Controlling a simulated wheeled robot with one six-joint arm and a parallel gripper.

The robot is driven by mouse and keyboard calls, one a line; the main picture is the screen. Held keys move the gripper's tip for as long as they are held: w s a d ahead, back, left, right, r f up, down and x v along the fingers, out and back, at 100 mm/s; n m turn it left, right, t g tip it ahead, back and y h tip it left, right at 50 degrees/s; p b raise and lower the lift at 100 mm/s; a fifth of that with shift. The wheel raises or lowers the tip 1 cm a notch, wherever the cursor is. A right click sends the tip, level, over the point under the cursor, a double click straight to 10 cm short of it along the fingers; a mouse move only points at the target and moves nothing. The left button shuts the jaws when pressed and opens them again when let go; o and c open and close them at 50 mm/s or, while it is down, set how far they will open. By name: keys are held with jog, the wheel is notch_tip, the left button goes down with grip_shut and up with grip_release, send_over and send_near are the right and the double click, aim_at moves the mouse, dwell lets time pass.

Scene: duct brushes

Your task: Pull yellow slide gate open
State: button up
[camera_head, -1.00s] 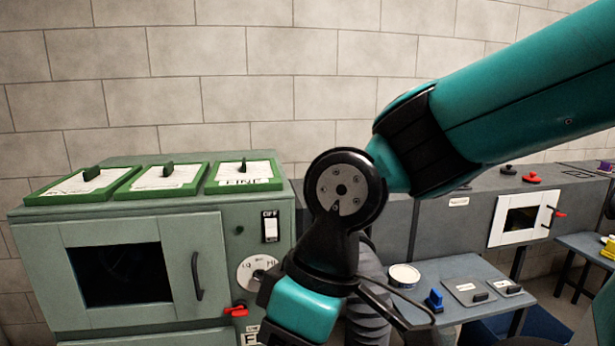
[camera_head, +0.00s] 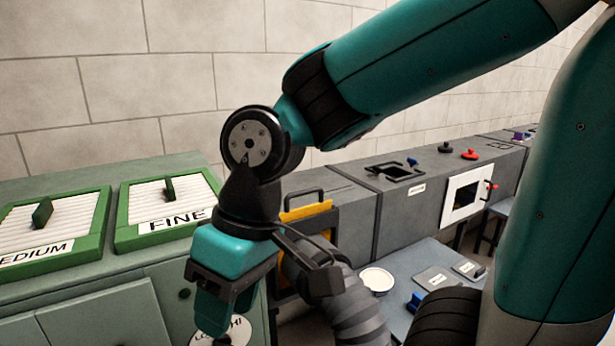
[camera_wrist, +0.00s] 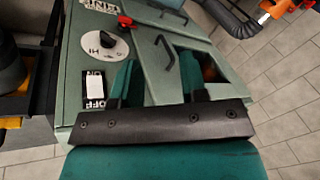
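The yellow slide gate (camera_head: 306,212) shows in the head view as a yellow plate standing upright in a dark duct frame, just right of the green cabinet. A black handle (camera_head: 304,196) is at its top. My wrist hides its left and lower parts. My gripper (camera_wrist: 157,80) is over the green cabinet in the wrist view, its two teal fingers apart with nothing between them. In the head view the gripper (camera_head: 212,305) points down at the cabinet's front right, left of and nearer than the gate, not touching it.
The green cabinet (camera_head: 95,290) has lids marked MEDIUM and FINE (camera_head: 170,210). A ribbed grey hose (camera_head: 350,305) runs below the gate. A blue-grey table (camera_head: 418,262) holds a white round tub (camera_head: 377,281). The grey duct (camera_head: 420,190) continues right with a white-framed opening (camera_head: 464,195).

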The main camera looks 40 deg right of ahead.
jog(key=w+d+r+m+t+h+p, duration=0.1)
jog(key=w+d+r+m+p, duration=0.5)
jog(key=w+d+m, duration=0.5)
jog(key=w+d+r+m+h+p, duration=0.2)
jog(key=w+d+r+m, duration=0.15)
jog(key=d+m, duration=0.6)
jog(key=w+d+r+m+h+p, duration=0.1)
jog(key=w+d+r+m+p, duration=0.3)
jog(key=d, duration=1)
jog(key=shift+m+t, duration=0.3)
jog(key=shift+m, duration=0.15)
jog(key=w+f, duration=0.1)
jog(key=f, duration=0.5)
jog(key=w+f+p, duration=0.1)
jog(key=w+f, duration=0.1)
jog(key=f, duration=0.3)
jog(key=w+f+p, duration=0.1)
jog(key=f, duration=0.5)
jog(key=shift+w+d+f, duration=0.25)
jog(key=shift+d+f, duration=0.1)
grip_shut()
